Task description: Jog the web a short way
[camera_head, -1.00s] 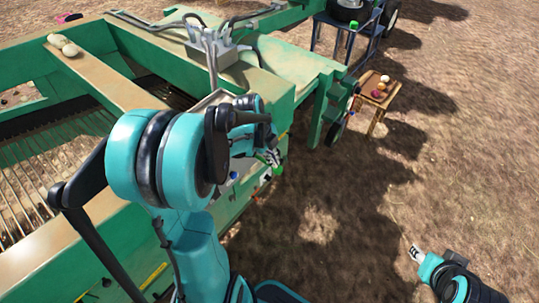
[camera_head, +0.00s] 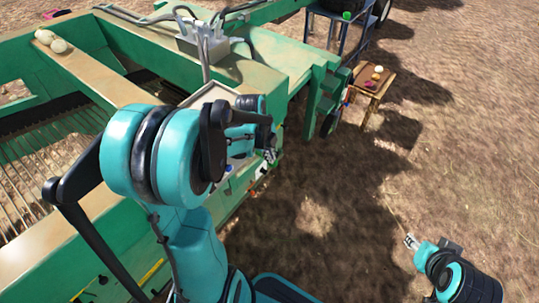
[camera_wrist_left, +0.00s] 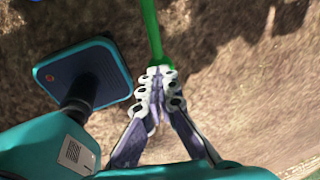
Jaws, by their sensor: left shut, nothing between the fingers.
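The web (camera_head: 35,160) is a bed of parallel rods inside the green machine (camera_head: 300,62), at the left of the head view. My left gripper (camera_head: 269,155) is beside the machine's near side wall, partly hidden by my arm. In the left wrist view its fingers (camera_wrist_left: 160,82) are shut and empty. A narrow green bar (camera_wrist_left: 151,30) runs up from the fingertips in that view; I cannot tell whether they touch it. My right gripper (camera_head: 410,242) hangs over bare soil at the lower right, apart from the machine; its fingers are too small to judge.
A small wooden table (camera_head: 371,82) with several round items stands beyond the machine's corner. A grey box with cables (camera_head: 203,42) sits on the machine top. Pale onions (camera_head: 52,41) lie on a beam at the upper left. Open soil (camera_head: 330,220) lies right of the machine.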

